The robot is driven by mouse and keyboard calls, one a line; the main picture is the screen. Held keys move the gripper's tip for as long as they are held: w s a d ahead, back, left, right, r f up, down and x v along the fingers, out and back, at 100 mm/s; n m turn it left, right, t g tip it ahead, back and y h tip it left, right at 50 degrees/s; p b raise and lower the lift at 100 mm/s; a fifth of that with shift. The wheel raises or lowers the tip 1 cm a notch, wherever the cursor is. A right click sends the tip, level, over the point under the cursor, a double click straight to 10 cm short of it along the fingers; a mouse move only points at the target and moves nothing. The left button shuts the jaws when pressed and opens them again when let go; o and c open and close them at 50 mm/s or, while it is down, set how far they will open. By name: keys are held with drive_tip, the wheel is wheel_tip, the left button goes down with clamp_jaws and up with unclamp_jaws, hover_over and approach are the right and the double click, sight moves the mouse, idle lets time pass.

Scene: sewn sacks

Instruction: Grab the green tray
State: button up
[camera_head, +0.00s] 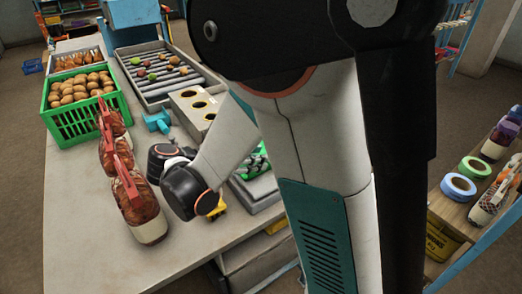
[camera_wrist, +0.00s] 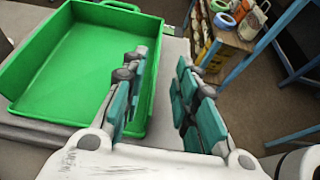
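The green tray (camera_wrist: 62,62) fills the upper left of the wrist view. It looks empty, with a flat floor, raised walls and a handle at its far end. My gripper (camera_wrist: 162,95) is open, with its two teal-padded fingers apart and nothing held between them. The left finger overlaps the tray's right side, and the right finger is outside the tray. The tray's right wall shows in the gap between them; I cannot tell whether a finger touches it. In the head view my arm hides the gripper fingers, and only a green patch (camera_head: 254,165) shows beside it.
A green crate (camera_head: 72,127) of potatoes stands at the table's left. Red-brown net sacks (camera_head: 140,205) stand in a row left of my arm. A roller rack (camera_head: 163,78) and a box with holes (camera_head: 194,108) lie behind. A shelf with tape rolls (camera_head: 458,190) stands right.

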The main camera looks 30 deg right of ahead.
drive_tip(key=x, duration=0.2)
drive_tip(key=shift+d+f, duration=0.1)
drive_tip(key=shift+d, duration=0.25)
drive_tip(key=b+x, duration=0.2)
drive_tip(key=x, duration=0.2)
drive_tip(key=shift+w+f, duration=0.15)
drive_tip(key=shift+f, duration=0.1)
drive_tip(key=shift+d+f+b, duration=0.1)
drive_tip(key=shift+d+b, duration=0.3)
drive_tip(key=shift+d, duration=0.1)
clamp_jaws()
